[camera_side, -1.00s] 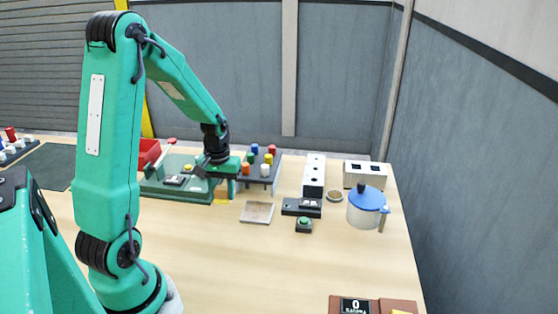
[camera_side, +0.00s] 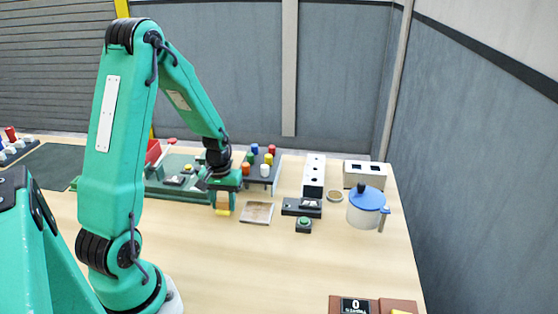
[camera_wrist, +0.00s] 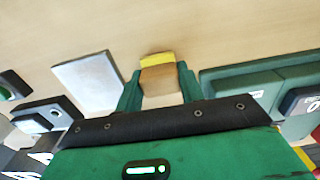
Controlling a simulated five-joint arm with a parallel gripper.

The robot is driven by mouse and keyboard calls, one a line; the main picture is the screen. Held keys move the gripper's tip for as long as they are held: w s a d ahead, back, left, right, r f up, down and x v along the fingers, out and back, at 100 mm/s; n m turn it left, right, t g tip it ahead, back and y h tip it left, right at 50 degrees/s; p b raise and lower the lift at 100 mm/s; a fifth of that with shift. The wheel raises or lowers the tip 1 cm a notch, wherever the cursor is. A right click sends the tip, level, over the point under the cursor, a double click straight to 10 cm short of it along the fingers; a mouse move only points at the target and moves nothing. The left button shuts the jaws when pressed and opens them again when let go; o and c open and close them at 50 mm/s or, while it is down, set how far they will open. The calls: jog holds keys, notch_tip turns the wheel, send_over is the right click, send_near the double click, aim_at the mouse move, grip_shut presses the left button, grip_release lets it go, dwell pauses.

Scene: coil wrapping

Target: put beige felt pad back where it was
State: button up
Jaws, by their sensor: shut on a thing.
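The beige felt pad (camera_side: 223,198) is held between the two fingers of my gripper (camera_side: 225,206) in the side view. In the wrist view, the pad (camera_wrist: 165,80) shows as a tan block between the green fingers of my gripper (camera_wrist: 160,88). A yellow strip (camera_wrist: 157,58) shows at its far end; I cannot tell whether it is part of the pad. My gripper is shut on the pad, just left of a flat pale square plate (camera_side: 257,212). The gap between the pad and the table is hard to judge.
A green fixture (camera_side: 180,172) stands behind and left of my gripper. A dark rack (camera_side: 262,168) with coloured pegs is behind it. To the right are a black box (camera_side: 301,207), a green button (camera_side: 303,222) and a blue-lidded jug (camera_side: 367,207).

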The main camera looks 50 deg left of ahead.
aim_at(225, 201)
jog(key=o, duration=0.9)
jog(key=shift+f, duration=0.1)
jog(key=shift+r, duration=6.15)
jog(key=shift+s+d+r+m+t, duration=0.95)
jog(key=shift+s+d+r+m, duration=0.75)
jog(key=shift+d, duration=1.6)
jog(key=shift+s+d+r+m+t, duration=1.15)
jog(key=shift+d+r, duration=1.05)
jog(key=shift+d, duration=1.1)
jog(key=shift+s+d+r+m+t, duration=0.7)
jog(key=shift+s+d+r+m, duration=0.8)
jog(key=shift+d, duration=1.8)
